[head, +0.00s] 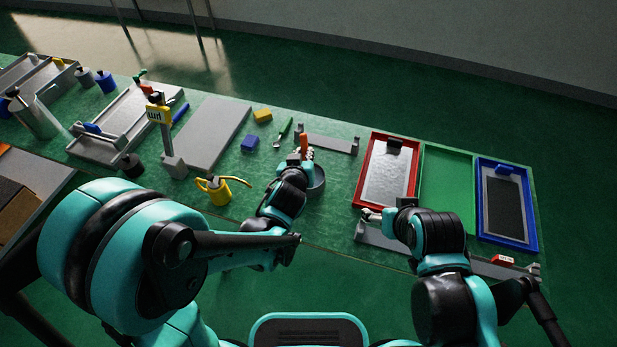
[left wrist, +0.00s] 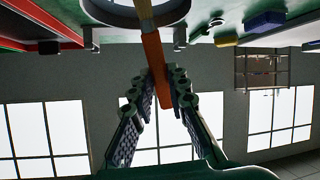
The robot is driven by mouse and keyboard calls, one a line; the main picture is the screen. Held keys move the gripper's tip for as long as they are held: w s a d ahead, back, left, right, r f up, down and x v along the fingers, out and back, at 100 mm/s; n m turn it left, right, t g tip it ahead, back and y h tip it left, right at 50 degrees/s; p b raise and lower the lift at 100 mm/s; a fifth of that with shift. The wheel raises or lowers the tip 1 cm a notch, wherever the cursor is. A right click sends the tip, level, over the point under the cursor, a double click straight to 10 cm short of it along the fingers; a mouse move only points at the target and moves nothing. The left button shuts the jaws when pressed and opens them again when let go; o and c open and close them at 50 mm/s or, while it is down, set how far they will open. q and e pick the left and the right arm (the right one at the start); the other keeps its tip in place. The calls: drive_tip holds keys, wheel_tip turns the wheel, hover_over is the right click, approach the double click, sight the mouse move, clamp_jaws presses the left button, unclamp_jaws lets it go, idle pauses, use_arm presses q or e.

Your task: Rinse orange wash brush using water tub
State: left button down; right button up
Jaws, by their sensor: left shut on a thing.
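The orange wash brush (head: 304,143) stands roughly upright in my left gripper (head: 303,156). In the left wrist view the orange handle (left wrist: 154,58) passes between the fingers of the left gripper (left wrist: 175,82), which are shut on it. The brush's pale end overlaps the ring of the water tub (left wrist: 108,10). The dark grey round water tub (head: 318,184) stands on the green bench, just right of the left gripper and partly hidden by it. I cannot tell whether the brush touches the water. My right gripper (head: 371,215) is by the bench's front edge, its fingers too small to judge.
A red tray (head: 362,172), a green tray (head: 447,180) and a blue tray (head: 481,205) stand on the right. A grey rack (head: 326,139) is behind the tub. A yellow can (head: 218,192), blue block (head: 250,143) and yellow block (head: 262,115) are left of it.

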use_arm(q)
drive_tip(key=shift+d, duration=0.65)
idle(0.8)
drive_tip(key=shift+r, duration=0.1)
wheel_tip(320, 180, up, 6)
drive_tip(key=p, duration=0.5)
drive_tip(key=shift+r, duration=0.15)
idle(0.3)
idle(0.8)
